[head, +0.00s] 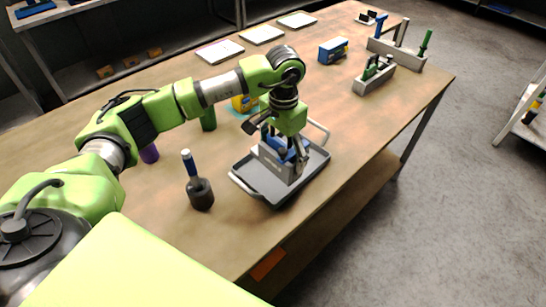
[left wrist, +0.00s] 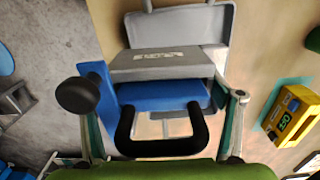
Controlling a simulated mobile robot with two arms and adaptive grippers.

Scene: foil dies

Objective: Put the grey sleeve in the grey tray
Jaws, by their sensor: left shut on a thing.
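The grey sleeve (head: 276,164) is a block-like grey piece with pale lettering, with a blue part and a black handle at it. It also shows in the left wrist view (left wrist: 160,64), with the blue part (left wrist: 165,95) and black handle (left wrist: 160,148) on the near side. My left gripper (head: 287,150) is shut on the sleeve, one finger at each side. The grey tray (head: 262,194) lies on the table directly under it. The sleeve is over the tray's inside; I cannot tell whether it touches the floor. My right gripper is not in view.
A purple cylinder (head: 149,153), a green cylinder (head: 208,120) and a yellow box (head: 240,104) stand behind. A blue box (head: 332,51) and grey racks (head: 373,80) are at the far right.

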